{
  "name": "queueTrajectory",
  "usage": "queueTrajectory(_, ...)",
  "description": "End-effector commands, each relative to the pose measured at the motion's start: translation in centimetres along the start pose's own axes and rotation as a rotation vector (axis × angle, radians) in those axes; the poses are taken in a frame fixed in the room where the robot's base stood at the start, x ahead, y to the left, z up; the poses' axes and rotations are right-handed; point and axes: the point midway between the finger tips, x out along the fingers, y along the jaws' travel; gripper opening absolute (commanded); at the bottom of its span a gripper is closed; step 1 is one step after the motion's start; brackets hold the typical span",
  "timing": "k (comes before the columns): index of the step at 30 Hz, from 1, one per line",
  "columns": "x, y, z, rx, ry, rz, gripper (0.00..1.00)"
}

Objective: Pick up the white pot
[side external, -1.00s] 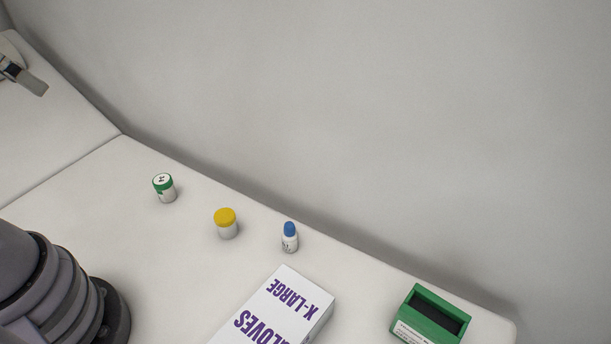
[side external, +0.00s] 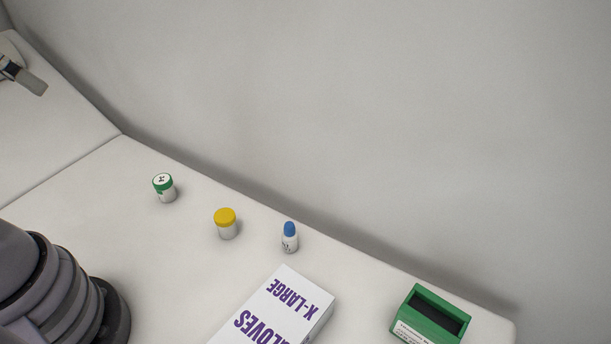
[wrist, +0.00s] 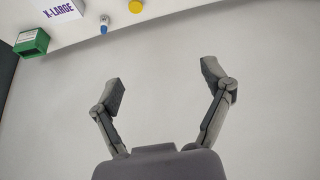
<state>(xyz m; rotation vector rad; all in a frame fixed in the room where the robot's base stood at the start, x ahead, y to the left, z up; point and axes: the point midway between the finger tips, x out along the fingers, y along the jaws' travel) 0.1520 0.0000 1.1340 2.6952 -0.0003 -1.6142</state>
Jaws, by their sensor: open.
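Three small white containers stand upright on the pale surface in the side view. One is a white pot with a green lid (side external: 167,195), one a white pot with a yellow lid (side external: 228,230), and one a white bottle with a blue cap (side external: 290,243). I cannot tell which the task calls the white pot. The wrist view shows the yellow lid (wrist: 136,6) and the blue-capped bottle (wrist: 103,28) at its top edge. My gripper (wrist: 164,86) is open and empty in the wrist view, apart from all of them, with plain wall behind it.
A white X-LARGE gloves box (side external: 283,307) lies in front of the blue-capped bottle. A green open-topped box (side external: 425,322) stands at the right end of the surface. A plain wall (side external: 380,120) rises behind.

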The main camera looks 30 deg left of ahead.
Motion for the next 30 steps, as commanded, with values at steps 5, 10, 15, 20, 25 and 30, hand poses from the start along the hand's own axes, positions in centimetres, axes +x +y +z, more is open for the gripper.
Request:
queueTrajectory(5, 0.0, 0.0, 0.0, -0.001, -0.001, 0.0, 0.79)
queueTrajectory(10, 1.3, 0.1, -0.3, -0.049, -0.098, 0.021, 0.79)
queueTrajectory(15, 5.0, 0.4, -0.9, -0.206, -0.355, 0.104, 0.79)
queueTrajectory(20, 9.2, 0.5, -1.5, -0.408, -0.602, 0.225, 0.79)
queueTrajectory(25, 13.9, 0.1, -1.8, -0.652, -0.823, 0.381, 0.79)
queueTrajectory(30, 19.1, -0.8, -1.5, -0.923, -0.996, 0.56, 0.79)
